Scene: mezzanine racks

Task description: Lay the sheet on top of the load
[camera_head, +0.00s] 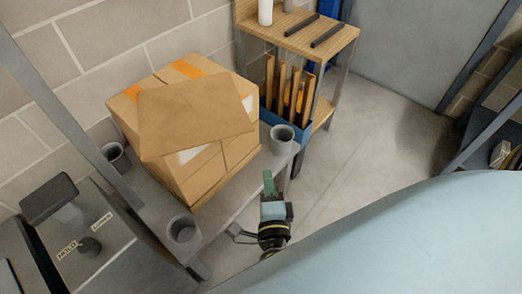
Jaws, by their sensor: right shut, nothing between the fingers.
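The load is a block of cardboard boxes (215,175) with orange tape and white labels, standing on a grey bench. A flat brown sheet (195,115) lies on top of the boxes. It sits turned at an angle to them, and its left front corner reaches out past the box edge. My right gripper (268,182) is shut and empty. It is in front of and to the right of the load, apart from the sheet. My left gripper is not in view.
Grey cups stand around the load: one at right (282,138), one in front (184,230), one at left (115,156). A wooden-topped stand (300,35) with a blue bin (285,127) of wooden slats is behind right. Open floor (365,150) lies right.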

